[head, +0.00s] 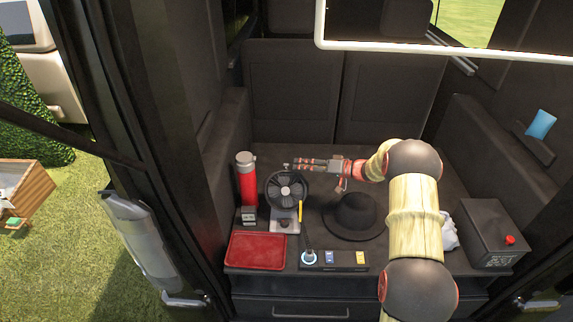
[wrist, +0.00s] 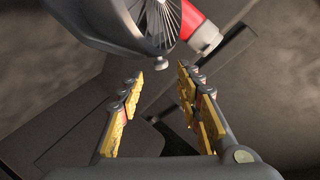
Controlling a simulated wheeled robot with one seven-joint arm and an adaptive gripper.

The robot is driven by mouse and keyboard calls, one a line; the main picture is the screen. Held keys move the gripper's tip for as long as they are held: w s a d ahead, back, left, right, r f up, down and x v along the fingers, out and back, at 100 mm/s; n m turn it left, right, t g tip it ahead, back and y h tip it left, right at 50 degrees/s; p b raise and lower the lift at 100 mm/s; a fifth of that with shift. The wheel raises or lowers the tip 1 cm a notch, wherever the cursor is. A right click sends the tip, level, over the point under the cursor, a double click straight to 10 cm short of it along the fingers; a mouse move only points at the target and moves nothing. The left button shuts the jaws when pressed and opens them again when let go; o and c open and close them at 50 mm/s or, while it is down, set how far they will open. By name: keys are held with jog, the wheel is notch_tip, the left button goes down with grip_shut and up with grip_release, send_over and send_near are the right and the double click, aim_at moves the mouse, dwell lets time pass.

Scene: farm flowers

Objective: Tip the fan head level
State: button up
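The fan has a round dark caged head (head: 286,188) on a pale base (head: 284,220), on the dark shelf inside the vehicle. In the head view my gripper (head: 290,165) reaches in from the right, its fingers at the upper rim of the fan head. In the wrist view the fan head (wrist: 150,22) fills the top, beyond the fingertips. The two yellow-padded fingers of my gripper (wrist: 160,85) stand apart with nothing between them. I see no clear contact with the fan. The exact tilt of the head is hard to judge.
A red flask (head: 246,182) stands just left of the fan; it also shows in the wrist view (wrist: 200,32). A red tray (head: 257,250) lies in front. A black hat (head: 354,216) is to the right. A black box (head: 492,232) stands at the far right.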

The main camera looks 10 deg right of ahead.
jog(key=b+x, duration=0.2)
jog(key=x, duration=0.5)
jog(key=shift+w+a+f, duration=0.1)
jog(key=shift+w+a, duration=0.05)
jog(key=shift+a, duration=0.1)
grip_shut()
dwell(0.3)
dwell(0.4)
